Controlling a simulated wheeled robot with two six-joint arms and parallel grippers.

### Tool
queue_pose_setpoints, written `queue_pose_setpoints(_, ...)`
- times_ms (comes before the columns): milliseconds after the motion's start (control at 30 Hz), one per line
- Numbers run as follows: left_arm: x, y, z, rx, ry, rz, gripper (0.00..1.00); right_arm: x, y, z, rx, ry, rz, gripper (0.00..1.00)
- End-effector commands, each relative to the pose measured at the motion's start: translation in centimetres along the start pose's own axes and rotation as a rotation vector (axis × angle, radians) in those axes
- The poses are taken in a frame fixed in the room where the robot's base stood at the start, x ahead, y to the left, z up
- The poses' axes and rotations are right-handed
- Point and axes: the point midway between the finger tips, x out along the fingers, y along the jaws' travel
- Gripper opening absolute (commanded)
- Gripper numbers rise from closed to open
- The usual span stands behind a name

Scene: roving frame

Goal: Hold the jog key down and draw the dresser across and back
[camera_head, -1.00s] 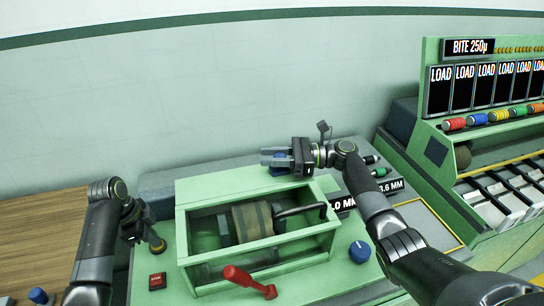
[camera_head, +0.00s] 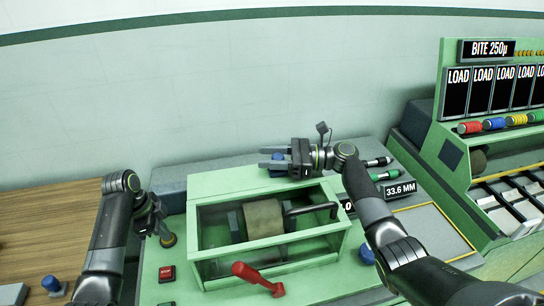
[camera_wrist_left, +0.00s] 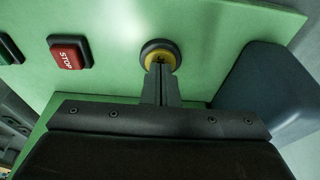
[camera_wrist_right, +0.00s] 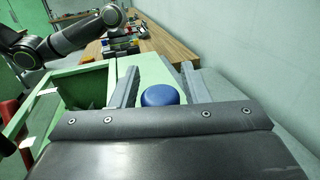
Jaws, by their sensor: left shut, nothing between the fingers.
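The jog key (camera_wrist_left: 160,55), a dark round button with a yellow collar, stands on the green console in the left wrist view. My left gripper (camera_wrist_left: 161,70) is shut and empty, its tips overlapping the key. Whether they press it I cannot tell. In the head view the left gripper (camera_head: 160,228) is beside the key (camera_head: 168,240). My right gripper (camera_head: 270,160) is open around a blue knob (camera_head: 278,166) behind the windowed box. In the right wrist view the knob (camera_wrist_right: 160,95) sits between the spread fingers, with gaps. A tan wheel (camera_head: 263,219) and dark block (camera_head: 234,222) are inside the box; I cannot identify the dresser.
A red STOP button (camera_head: 166,273) and red lever (camera_head: 258,278) stand near the green box (camera_head: 265,180). A display (camera_head: 400,189) reads 33.6 MM. A green rack (camera_head: 455,150) stands at right, a wooden table (camera_head: 45,225) at left.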

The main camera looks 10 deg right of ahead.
Motion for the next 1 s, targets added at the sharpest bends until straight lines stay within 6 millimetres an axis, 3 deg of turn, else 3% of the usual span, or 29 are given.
queue_pose_setpoints(333,0.1,0.1,0.0,0.0,0.001,0.003,0.0,-0.1,0.0,0.0,0.0,0.0,-0.001,0.52)
queue_pose_setpoints(467,0.1,0.1,0.0,0.0,0.001,0.003,0.0,-1.0,-0.1,-0.1,0.0,0.001,-0.003,0.52)
queue_pose_setpoints(800,0.1,0.1,0.0,0.0,0.001,0.003,0.0,-7.8,-0.1,-0.1,0.001,0.003,-0.003,0.52)
queue_pose_setpoints(1000,0.1,0.1,0.0,0.0,0.002,0.003,0.0,-10.9,-0.1,-0.1,0.001,0.001,-0.002,0.52)
